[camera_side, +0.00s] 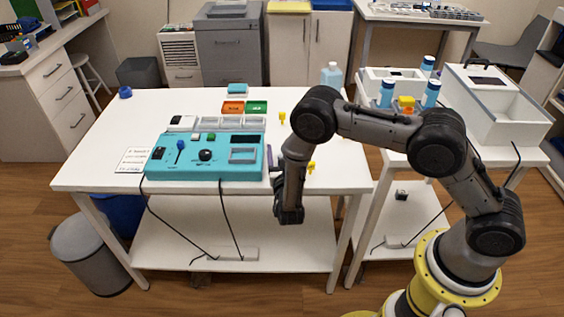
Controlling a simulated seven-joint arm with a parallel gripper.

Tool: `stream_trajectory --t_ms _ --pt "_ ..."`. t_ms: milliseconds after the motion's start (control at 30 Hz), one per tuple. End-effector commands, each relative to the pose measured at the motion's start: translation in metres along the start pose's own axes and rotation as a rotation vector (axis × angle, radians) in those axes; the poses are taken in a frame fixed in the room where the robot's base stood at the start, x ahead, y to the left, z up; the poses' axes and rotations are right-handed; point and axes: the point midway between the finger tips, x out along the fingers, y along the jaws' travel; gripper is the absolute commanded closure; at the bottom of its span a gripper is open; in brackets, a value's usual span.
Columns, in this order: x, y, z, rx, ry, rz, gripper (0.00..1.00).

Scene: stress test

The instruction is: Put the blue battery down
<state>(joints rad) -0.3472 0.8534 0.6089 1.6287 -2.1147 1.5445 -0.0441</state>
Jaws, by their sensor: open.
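A teal panel box (222,172) with a blue knob (180,146), a black dial (205,155) and small display windows sits on the white table (105,150). I cannot tell for sure which thing is the blue battery. Blue-capped bottles (386,93) stand on the side table at the right, far from my gripper. My gripper (278,170) is at the panel's right edge, partly hidden by my wrist; its jaws are open and no held object shows.
Orange (233,107) and green (257,107) trays lie behind the panel. Yellow pieces (282,117) and a clear bottle (331,75) stand to the right. A blue roll (125,92) is at the back left. The table's left part is mostly free.

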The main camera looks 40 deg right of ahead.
Motion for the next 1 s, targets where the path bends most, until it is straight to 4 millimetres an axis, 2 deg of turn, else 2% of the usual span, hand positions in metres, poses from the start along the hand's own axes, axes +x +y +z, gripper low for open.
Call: stream_trajectory --t_ms 300,667,1000 --pt "0.0060 0.0001 0.0001 0.001 0.000 0.000 0.34" --pt "0.0057 0.0001 0.0001 0.001 0.000 0.000 0.99" --pt "0.0058 0.0002 0.0005 0.001 -0.001 0.000 1.00"
